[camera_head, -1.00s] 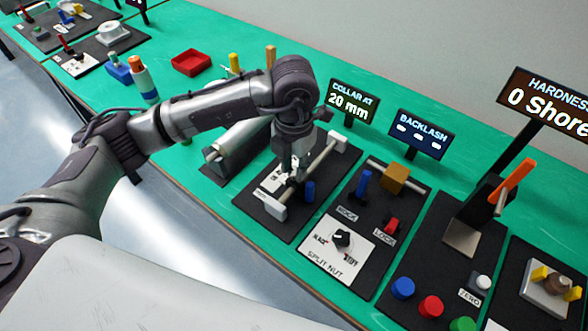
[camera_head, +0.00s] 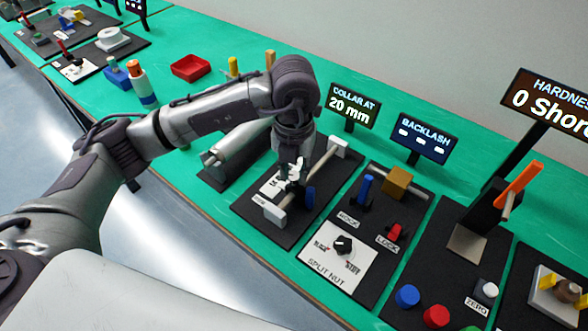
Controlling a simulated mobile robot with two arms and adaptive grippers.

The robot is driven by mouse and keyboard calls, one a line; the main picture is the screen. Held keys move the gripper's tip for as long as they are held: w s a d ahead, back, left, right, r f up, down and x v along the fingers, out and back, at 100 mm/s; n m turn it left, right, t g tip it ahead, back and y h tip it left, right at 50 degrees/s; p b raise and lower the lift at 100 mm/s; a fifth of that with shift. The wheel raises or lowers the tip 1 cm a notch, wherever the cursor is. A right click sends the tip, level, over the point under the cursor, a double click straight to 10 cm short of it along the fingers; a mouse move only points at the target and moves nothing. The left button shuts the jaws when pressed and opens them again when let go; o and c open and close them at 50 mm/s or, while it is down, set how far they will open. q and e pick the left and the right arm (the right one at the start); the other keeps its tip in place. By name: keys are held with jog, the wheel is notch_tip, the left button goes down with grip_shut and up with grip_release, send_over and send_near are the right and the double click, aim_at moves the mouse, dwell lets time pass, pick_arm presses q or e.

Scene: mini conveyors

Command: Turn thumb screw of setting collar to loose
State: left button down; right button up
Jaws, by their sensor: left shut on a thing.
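The setting collar fixture is a dark board (camera_head: 272,229) with a rod held between white end blocks (camera_head: 275,217). A display (camera_head: 353,105) behind it reads "COLLAR AT 20 mm". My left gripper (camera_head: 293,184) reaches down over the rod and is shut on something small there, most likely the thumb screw. A blue knob (camera_head: 310,197) stands just right of the fingers. My right gripper is not in view.
To the right is the split nut board with a black dial (camera_head: 343,245), blue lever (camera_head: 366,188) and red lock lever (camera_head: 396,232). A backlash display (camera_head: 424,138) stands behind. A metal roller (camera_head: 240,143) lies left. A red tray (camera_head: 190,67) sits farther back.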

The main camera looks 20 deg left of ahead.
aim_at(294, 176)
pick_arm(q)
jog(key=shift+r, duration=0.1)
jog(key=c, duration=0.9)
grip_release()
notch_tip(294, 176, up, 12)
